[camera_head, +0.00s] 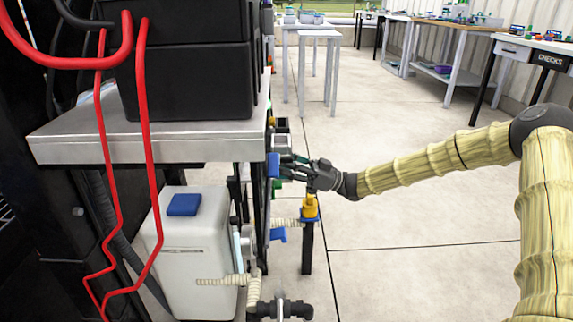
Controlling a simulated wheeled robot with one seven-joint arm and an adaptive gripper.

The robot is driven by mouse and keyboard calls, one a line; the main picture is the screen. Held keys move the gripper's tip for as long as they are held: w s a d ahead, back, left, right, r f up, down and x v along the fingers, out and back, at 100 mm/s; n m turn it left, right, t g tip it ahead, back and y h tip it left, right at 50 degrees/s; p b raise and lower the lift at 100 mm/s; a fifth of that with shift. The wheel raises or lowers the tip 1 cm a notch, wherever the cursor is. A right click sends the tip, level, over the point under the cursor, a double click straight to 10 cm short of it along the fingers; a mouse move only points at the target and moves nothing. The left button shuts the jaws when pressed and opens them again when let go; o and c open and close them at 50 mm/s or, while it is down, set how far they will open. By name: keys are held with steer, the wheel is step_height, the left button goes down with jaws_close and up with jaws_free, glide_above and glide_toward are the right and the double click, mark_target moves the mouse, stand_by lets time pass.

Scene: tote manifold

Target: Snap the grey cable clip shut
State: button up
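My gripper (291,165) is at the right edge of the steel shelf, its dark fingers pointing left toward the frame of the rack. A small blue part (273,165) is right at its fingertips; I cannot tell whether they touch. Just above the fingers is a small grey block (281,142). I cannot tell whether this is the grey cable clip, and no other clip can be made out. The fingers are small and partly overlap the fittings behind, so their opening is unclear.
A steel shelf (120,148) carries a black tote (190,80), with red hoses (147,130) hanging in front. Below are a white tank (190,255) with a blue cap, a yellow fitting (309,208) on a post and a blue handle (280,235).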

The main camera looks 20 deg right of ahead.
steer(key=shift+o, duration=0.2)
steer(key=shift+r+h+p, duration=0.3)
steer(key=shift+r+p, duration=0.1)
steer(key=shift+p, duration=0.65)
steer(key=shift+a+r+h+p, duration=0.1)
steer(key=shift+h+p, duration=0.2)
steer(key=shift+p, duration=0.55)
steer(key=h+p, duration=0.1)
steer(key=p, duration=0.2)
steer(key=g+h+p, duration=0.1)
steer(key=p, duration=0.2)
steer(key=shift+a+r, duration=0.2)
steer(key=shift+r, duration=0.15)
steer(key=shift+w+p, duration=0.1)
steer(key=shift+p, duration=0.6)
steer(key=shift+a+h+p, duration=0.1)
steer(key=shift+h+p, duration=0.3)
steer(key=shift+p, duration=0.1)
steer(key=o, duration=0.8)
steer(key=shift+o, duration=0.2)
